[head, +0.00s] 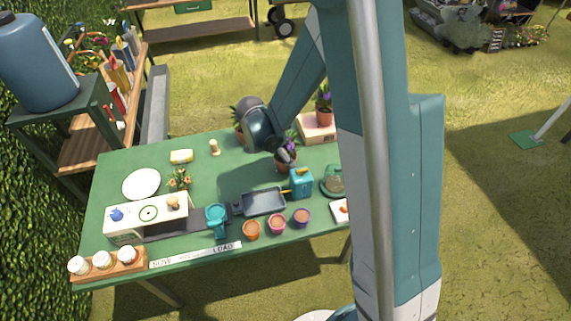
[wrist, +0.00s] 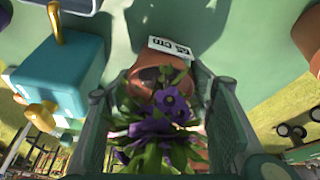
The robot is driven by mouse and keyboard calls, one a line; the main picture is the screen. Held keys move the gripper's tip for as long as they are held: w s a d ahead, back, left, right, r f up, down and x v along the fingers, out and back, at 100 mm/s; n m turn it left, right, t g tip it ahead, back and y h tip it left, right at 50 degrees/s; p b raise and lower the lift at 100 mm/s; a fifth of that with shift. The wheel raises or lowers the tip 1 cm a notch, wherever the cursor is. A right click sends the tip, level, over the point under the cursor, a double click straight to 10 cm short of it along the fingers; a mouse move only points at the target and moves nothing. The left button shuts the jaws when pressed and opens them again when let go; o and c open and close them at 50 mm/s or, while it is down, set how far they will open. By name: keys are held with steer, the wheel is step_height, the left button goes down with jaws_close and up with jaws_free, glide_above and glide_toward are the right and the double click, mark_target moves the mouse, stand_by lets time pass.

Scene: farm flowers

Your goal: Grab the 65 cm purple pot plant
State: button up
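The purple-flowered plant (wrist: 168,110) in a terracotta pot (wrist: 150,80) fills the middle of the wrist view, which shows it upside down. A white card (wrist: 171,48) with dark print, seemingly a 65 cm label, is at the pot. In the head view the potted plant (head: 287,163) is on the green table, partly hidden under my gripper (head: 282,150). In the wrist view my gripper (wrist: 165,95) has one finger on each side of the plant and pot. The fingers are spread; whether they touch the pot is unclear.
A teal watering can (head: 301,184) stands close by, also in the wrist view (wrist: 60,75). A grey tray (head: 263,203) and several small pots are in front. Another potted plant (head: 323,108) stands on a box (head: 316,128) behind. The table's left part holds a white plate (head: 141,184).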

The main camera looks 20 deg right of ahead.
steer(key=shift+r, duration=0.1)
steer(key=shift+r+p, duration=0.8)
steer(key=shift+r, duration=4.15)
